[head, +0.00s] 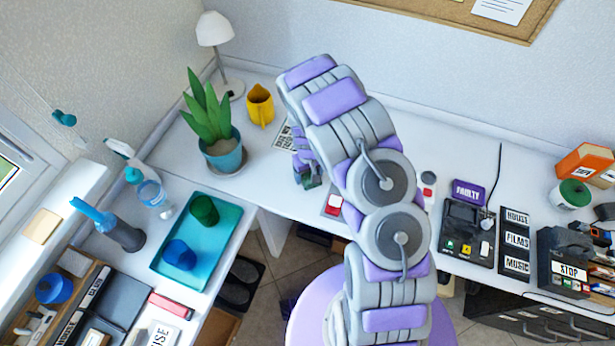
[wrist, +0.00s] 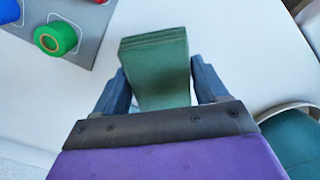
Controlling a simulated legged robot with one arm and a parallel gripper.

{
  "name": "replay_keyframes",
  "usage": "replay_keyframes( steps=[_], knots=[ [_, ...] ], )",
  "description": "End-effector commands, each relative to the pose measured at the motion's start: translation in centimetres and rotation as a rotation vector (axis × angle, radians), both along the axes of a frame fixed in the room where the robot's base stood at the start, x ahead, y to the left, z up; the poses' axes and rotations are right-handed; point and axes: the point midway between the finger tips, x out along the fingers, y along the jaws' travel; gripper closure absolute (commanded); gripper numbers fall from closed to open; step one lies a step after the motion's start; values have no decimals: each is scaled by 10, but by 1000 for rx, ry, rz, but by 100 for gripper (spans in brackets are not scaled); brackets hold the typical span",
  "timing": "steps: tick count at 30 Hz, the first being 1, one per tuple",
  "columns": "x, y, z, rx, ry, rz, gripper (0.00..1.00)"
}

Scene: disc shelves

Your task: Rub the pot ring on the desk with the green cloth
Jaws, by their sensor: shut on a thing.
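My gripper (head: 307,176) is over the white desk (head: 270,180), right of the potted plant. In the wrist view, its two dark fingers (wrist: 160,82) are closed on the folded green cloth (wrist: 155,65), which sticks out past the fingertips. White desk surface lies beyond the cloth; I cannot tell whether the cloth touches it. In the head view only a small dark green bit shows at the gripper. The plant stands in a teal pot (head: 224,158). I cannot make out a pot ring on the desk in either view.
A yellow jug (head: 260,105) and a white lamp (head: 214,30) stand behind the pot. A teal tray (head: 195,270) with green and blue cups is at lower left. A grey panel (wrist: 85,20) with coloured knobs lies upper left in the wrist view.

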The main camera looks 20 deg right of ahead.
Motion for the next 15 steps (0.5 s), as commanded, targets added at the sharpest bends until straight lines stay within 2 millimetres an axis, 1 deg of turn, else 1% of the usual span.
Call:
replay_keyframes(
  steps=[1,6,15],
  knots=[
    [1,0,7,-1,-2,0,60],
    [3,2,22,-3,-2,0,60],
    [3,3,43,-1,1,1,60]
  ],
)
